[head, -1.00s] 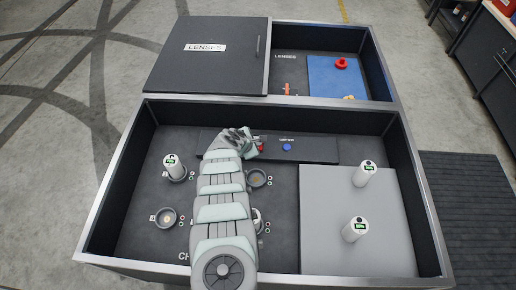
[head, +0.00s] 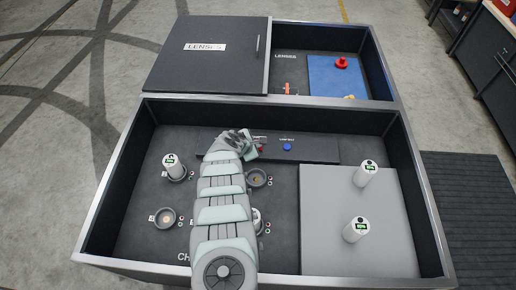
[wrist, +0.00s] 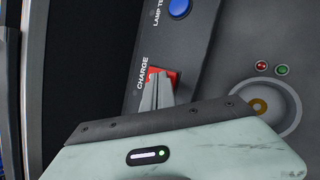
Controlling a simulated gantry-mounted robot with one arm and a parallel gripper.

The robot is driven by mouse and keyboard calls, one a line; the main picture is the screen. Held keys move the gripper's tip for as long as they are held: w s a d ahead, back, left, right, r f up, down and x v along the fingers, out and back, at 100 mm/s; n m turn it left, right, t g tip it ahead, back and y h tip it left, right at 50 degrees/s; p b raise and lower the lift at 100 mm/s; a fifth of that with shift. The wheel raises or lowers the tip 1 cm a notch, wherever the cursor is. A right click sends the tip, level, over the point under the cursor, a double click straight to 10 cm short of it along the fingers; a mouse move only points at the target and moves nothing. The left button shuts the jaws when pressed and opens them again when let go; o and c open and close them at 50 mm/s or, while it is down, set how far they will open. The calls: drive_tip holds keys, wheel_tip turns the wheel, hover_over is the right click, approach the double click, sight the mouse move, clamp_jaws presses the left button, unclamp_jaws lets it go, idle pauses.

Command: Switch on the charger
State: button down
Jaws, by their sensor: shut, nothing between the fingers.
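The charge switch (wrist: 176,75) is a red rocker beside the label CHARGE on the dark panel strip (head: 318,149). In the wrist view my gripper (wrist: 158,75) is shut and empty, with its fingertips over the red switch and hiding part of it. I cannot tell whether the fingertips touch it or which way the rocker is set. In the head view my gripper (head: 260,148) is at the panel strip, and my arm hides much of that area. A blue lamp test button (head: 287,147) is to the right; it also shows in the wrist view (wrist: 179,7).
White cylindrical cells stand in a left socket (head: 174,165) and on the grey pad (head: 325,250). An empty socket (head: 165,217) is at lower left. In the wrist view, red and green lights (wrist: 282,70) sit by a socket (wrist: 262,106). The tote's walls surround the panel.

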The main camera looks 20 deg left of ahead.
idle(0.4)
drive_tip(key=shift+w+r+p, duration=0.1)
drive_tip(key=shift+r+p, duration=0.45)
drive_tip(key=shift+r, duration=0.15)
drive_tip(key=shift+w+a+r+p, duration=0.15)
drive_tip(key=shift+r+p, duration=0.7)
drive_tip(key=shift+r, duration=0.45)
drive_tip(key=shift+w+d+r+p, duration=0.1)
drive_tip(key=shift+w+r+p, duration=0.05)
drive_tip(key=shift+r+p, duration=0.9)
drive_tip(key=shift+r, duration=0.15)
drive_tip(key=shift+a, duration=0.1)
